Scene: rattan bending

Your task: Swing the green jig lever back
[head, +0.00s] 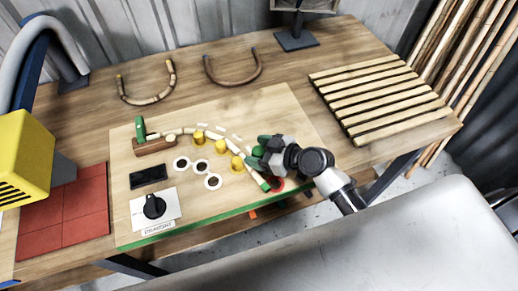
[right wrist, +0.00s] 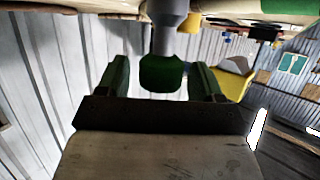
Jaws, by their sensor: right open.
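My right gripper (head: 259,147) is over the right part of the jig board (head: 285,115) in the head view. In the right wrist view its two dark green fingers (right wrist: 162,66) are spread apart. Between them is a green knob (right wrist: 163,77) on a grey post, which looks like the lever's handle. Gaps show on both sides of the knob. In the head view the gripper hides most of the lever. A pale cane (head: 217,137) curves past the yellow pegs (head: 221,146), and a green-ended piece (head: 264,185) lies below the gripper. My left gripper is not in view.
A green clamp (head: 140,130) on a wooden block (head: 154,147) stands at the board's left. A black knob (head: 154,206) is at the front left. Two bent canes (head: 147,101) lie behind the board. A slatted rack (head: 380,98) is at the right, a yellow machine (head: 22,150) at the left.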

